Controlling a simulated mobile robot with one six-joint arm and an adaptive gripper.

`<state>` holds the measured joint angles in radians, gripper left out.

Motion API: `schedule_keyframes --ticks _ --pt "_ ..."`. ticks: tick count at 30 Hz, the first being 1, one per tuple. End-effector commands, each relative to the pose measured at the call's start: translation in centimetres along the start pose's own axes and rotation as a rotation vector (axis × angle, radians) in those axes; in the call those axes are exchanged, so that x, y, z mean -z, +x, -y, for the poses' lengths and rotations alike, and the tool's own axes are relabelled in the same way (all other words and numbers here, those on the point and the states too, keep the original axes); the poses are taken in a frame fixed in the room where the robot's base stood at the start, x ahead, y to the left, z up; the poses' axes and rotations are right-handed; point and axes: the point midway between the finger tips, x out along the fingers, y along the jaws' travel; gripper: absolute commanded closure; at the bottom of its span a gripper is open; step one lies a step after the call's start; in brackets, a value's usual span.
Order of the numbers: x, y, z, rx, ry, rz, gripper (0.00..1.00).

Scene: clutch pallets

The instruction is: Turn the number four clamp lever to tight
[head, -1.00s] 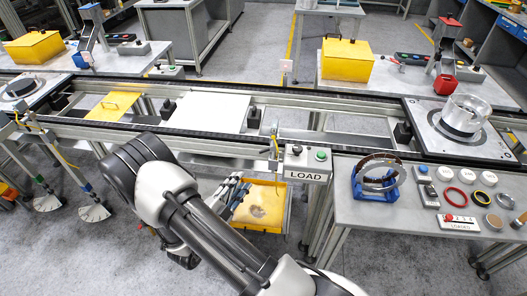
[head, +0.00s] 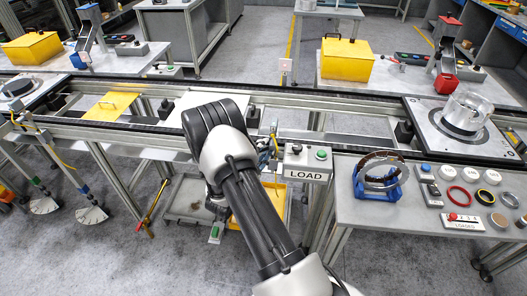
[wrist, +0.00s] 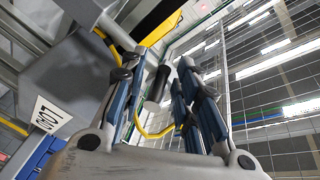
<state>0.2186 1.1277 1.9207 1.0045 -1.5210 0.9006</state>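No lever with a readable number four shows. A dark grey cylindrical handle (wrist: 157,86) stands tilted between the finger pairs of my gripper (wrist: 160,98) in the wrist view; I cannot tell whether they touch it. A yellow cable curves behind it. My gripper is open. In the head view my gripper is mostly hidden behind my wrist, at the front rail left of the grey LOAD box (head: 306,163). A small upright fitting (head: 274,128) shows there on the rail. The LOAD box also shows in the wrist view (wrist: 66,78).
A side table (head: 400,213) at right carries a ring on a blue stand (head: 378,182), pucks and a switch box. A yellow plate (head: 113,106) and a pale plate lie on the conveyor. A tray (head: 185,205) and red-yellow rod (head: 155,203) are below. Wire mesh (wrist: 255,90) stands beyond my gripper.

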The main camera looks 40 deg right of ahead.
Motion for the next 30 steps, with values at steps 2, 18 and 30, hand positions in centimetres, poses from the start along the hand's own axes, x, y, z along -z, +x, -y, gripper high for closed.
schedule_keyframes --ticks 2,18,30 --pt "0.04 0.24 -0.01 0.0 0.0 -0.001 0.71" --pt "0.04 0.21 -0.07 -0.002 0.0 0.0 0.92" --pt "0.07 0.19 -0.47 -0.008 -0.008 -0.002 1.0"
